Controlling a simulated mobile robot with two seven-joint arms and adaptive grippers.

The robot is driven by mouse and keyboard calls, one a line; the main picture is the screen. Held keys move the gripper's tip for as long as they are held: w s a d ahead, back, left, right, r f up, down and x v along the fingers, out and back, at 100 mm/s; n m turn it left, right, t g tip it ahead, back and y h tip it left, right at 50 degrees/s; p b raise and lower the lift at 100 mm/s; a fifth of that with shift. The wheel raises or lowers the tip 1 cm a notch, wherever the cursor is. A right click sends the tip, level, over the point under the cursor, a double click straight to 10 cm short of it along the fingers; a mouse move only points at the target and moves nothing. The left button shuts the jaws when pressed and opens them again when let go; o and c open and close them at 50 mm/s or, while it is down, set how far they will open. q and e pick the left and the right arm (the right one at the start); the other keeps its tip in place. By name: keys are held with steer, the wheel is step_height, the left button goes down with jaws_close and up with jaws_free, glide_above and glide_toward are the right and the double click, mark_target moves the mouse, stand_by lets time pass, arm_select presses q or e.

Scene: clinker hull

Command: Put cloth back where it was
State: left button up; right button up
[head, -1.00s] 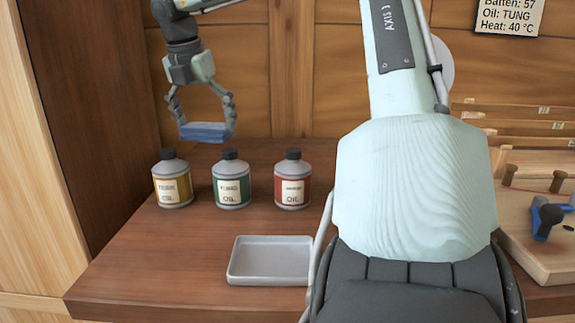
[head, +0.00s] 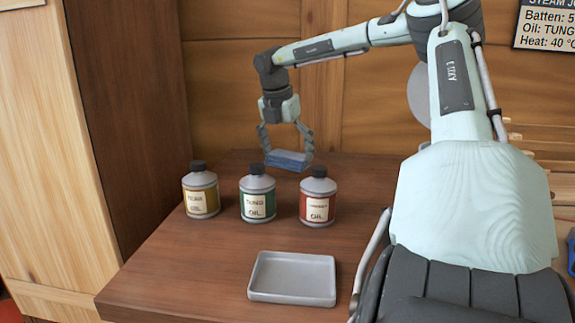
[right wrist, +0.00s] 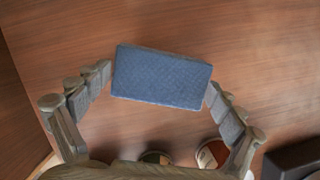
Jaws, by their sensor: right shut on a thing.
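The cloth is a folded blue pad (head: 288,159), behind the green-label and red-label oil bottles in the head view. My right gripper (head: 287,154) points down with its fingers at the two ends of the cloth, shut on it. In the right wrist view the cloth (right wrist: 162,77) lies flat and slightly tilted between the fingertips of the right gripper (right wrist: 160,82), over brown wood. I cannot tell whether its underside touches the bench. My left gripper is out of view.
Three oil bottles stand in a row on the wooden bench (head: 180,270): yellow label (head: 201,192), green label (head: 257,195) and red label (head: 317,198). An empty grey tray (head: 292,279) lies in front. A wooden panel (head: 130,120) bounds the left side. The bench's left front is clear.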

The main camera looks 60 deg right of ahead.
mark_target(286, 156)
step_height(286, 156, down, 4)
steer(key=shift+r, duration=0.2)
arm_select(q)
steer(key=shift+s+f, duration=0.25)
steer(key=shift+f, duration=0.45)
arm_select(e)
steer(key=shift+f, duration=0.15)
steer(key=o, duration=0.7)
steer(key=shift+c, duration=0.2)
steer(key=shift+o, duration=0.5)
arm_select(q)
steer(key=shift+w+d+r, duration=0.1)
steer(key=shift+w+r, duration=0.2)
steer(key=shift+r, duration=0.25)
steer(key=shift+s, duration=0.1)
